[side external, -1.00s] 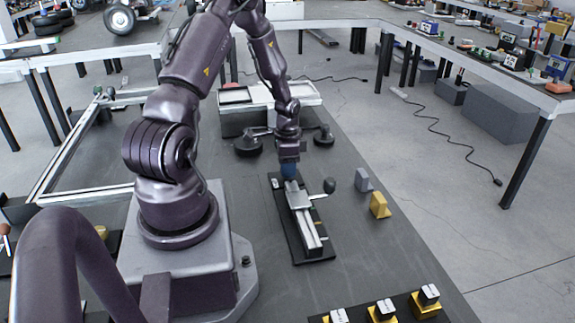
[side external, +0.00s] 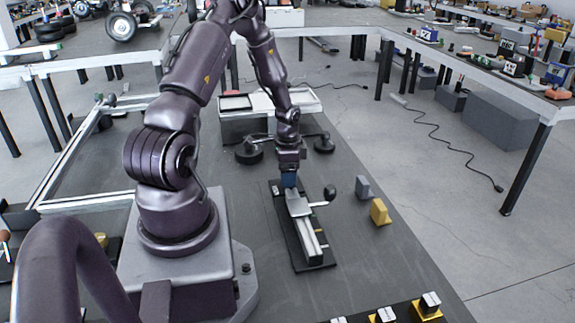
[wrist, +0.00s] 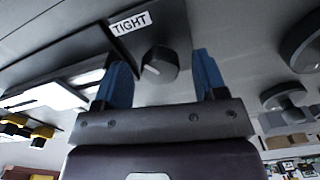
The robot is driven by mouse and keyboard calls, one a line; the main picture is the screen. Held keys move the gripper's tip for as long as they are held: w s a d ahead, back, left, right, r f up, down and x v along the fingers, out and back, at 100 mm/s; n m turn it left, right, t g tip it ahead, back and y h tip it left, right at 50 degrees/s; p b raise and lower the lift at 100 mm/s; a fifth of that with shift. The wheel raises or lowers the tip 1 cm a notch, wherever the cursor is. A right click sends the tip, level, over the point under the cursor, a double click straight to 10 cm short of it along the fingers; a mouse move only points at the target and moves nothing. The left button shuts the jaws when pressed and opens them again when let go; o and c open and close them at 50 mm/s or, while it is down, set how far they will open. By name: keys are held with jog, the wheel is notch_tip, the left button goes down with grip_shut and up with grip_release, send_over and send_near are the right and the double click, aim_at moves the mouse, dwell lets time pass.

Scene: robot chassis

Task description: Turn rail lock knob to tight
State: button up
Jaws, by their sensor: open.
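The black rail lock knob (wrist: 160,66) shows in the wrist view, with a pale pointer line on its face. A white label reading TIGHT (wrist: 130,23) lies beside it on the dark base. My gripper (wrist: 161,60) is open, its blue fingers on either side of the knob with gaps to both; I cannot tell whether the tips reach down to its height. In the side view my gripper (side external: 289,186) is at the far end of the silver rail (side external: 308,238) on its black base plate (side external: 293,258). The knob is hidden there.
A black-headed handle (side external: 330,192) sticks out from the rail carriage close to my gripper. A grey block (side external: 362,187) and a yellow block (side external: 379,212) stand to its right. A white tray (side external: 270,103) and round dark weights are behind. The bench right of the rail is mostly clear.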

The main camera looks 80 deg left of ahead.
notch_tip(320, 180, up, 13)
dwell(0.4)
jog(key=shift+f, duration=0.1)
jog(key=s+d+r+t, duration=0.1)
jog(key=d+r+t, duration=0.1)
jog(key=d+r, duration=0.4)
jog(key=s+d+r+n+t, duration=0.1)
jog(key=s+d+r, duration=0.1)
jog(key=d+r, duration=0.5)
jog(key=s+d+r+t, duration=0.1)
jog(key=d+r, duration=0.5)
jog(key=d, duration=0.9)
jog(key=shift+s+d+r+n+t, duration=0.25)
jog(key=shift+s+n+t, duration=0.15)
jog(key=shift+t, duration=0.4)
